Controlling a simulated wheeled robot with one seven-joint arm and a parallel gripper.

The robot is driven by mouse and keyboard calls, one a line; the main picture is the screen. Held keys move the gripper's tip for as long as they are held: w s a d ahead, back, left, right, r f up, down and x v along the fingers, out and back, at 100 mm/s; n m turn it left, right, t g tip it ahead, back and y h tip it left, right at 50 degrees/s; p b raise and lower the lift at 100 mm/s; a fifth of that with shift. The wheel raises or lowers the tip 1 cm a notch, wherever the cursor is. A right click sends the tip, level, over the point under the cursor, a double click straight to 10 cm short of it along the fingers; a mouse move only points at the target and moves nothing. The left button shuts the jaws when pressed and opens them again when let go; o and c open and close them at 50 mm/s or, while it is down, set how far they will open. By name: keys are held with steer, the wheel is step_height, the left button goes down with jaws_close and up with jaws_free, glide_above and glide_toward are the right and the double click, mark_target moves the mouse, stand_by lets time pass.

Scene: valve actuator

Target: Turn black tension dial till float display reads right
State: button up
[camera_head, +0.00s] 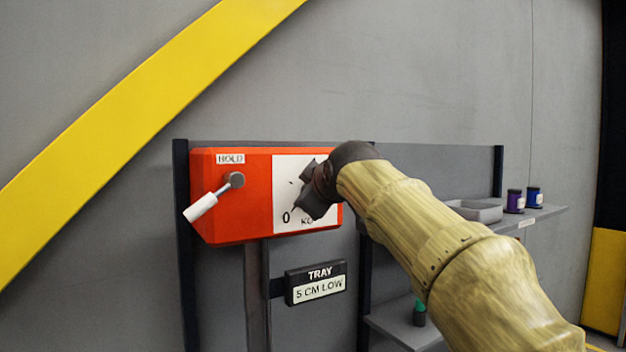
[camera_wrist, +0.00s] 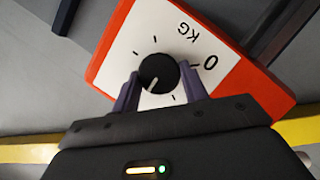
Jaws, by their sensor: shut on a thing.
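The black round tension dial (camera_wrist: 158,73) sits on a white panel (camera_wrist: 130,45) with tick marks, "0" and "KG". Its white pointer line aims down and slightly left in the wrist view. My gripper (camera_wrist: 159,80) has one finger on each side of the dial and is shut on it. In the head view my gripper (camera_head: 314,192) covers the dial on the front of the orange box (camera_head: 243,200). The float display (camera_head: 316,283) below the box reads "TRAY 5 CM LOW".
A white-handled lever (camera_head: 207,202) marked "HOLD" is on the box's left side. A green-topped item (camera_head: 419,312) stands on a lower shelf.

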steer(key=shift+d+m+g+y+p, duration=0.1)
steer(key=shift+m+g+y+p, duration=0.45)
steer(key=shift+m+p, duration=0.4)
steer(key=shift+w+m, duration=0.1)
steer(key=shift+m, duration=0.15)
steer(key=o, duration=1)
steer(key=b+v, duration=0.5)
steer(key=v, duration=1.2)
steer(key=shift+s+r+b, duration=0.25)
steer(key=shift+b, duration=0.05)
steer(key=shift+f, duration=0.1)
